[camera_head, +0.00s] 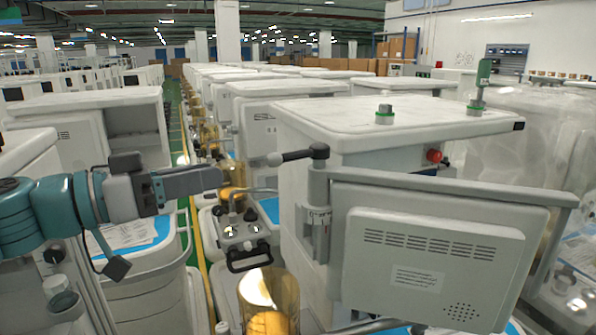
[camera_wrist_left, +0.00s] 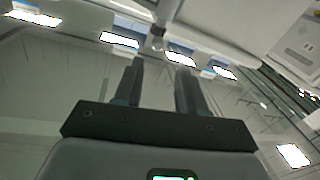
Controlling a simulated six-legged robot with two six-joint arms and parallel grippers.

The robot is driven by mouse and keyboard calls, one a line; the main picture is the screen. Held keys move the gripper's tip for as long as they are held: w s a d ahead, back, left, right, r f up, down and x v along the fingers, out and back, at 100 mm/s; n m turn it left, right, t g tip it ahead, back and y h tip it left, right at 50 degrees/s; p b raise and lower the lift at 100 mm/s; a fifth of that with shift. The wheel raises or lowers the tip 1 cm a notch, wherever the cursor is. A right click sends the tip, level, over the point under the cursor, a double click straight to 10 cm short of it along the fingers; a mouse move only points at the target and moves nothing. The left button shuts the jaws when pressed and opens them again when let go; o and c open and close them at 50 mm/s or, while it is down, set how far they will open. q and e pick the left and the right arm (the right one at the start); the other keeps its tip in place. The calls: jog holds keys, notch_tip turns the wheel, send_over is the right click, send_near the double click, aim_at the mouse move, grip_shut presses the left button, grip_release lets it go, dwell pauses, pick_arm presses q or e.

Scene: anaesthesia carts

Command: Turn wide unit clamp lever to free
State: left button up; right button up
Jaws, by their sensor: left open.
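The wide unit (camera_head: 435,262) is a broad pale panel seen from its vented back, hung from a grey arm on a post at its left. On top of that post is the clamp lever (camera_head: 297,155), dark with a pale rounded knob pointing left. My left gripper (camera_head: 218,178) is to the left of the knob and a little lower in the picture, apart from it. Its fingers point towards the lever. In the left wrist view my left gripper (camera_wrist_left: 160,68) is open and empty, with what looks like the lever's knob (camera_wrist_left: 157,42) beyond the fingertips. My right gripper is not in view.
A white cart (camera_head: 400,125) with green-based fittings on top stands behind the post. Below my gripper are a control block with knobs (camera_head: 240,235) and an amber canister (camera_head: 268,300). Another cart with blue-edged papers (camera_head: 135,238) is at the left. Rows of carts stretch behind.

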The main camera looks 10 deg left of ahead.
aim_at(281, 158)
pick_arm(q)
jog(key=p+x, duration=0.6)
jog(key=x, duration=0.9)
jog(key=shift+s+d+r, duration=0.1)
jog(key=shift+s+r, duration=0.1)
jog(key=shift+w+f, duration=0.15)
jog(key=shift+w, duration=0.2)
jog(key=shift+s, duration=0.3)
jog(key=shift+c, duration=0.6)
jog(key=c, duration=0.6)
grip_shut()
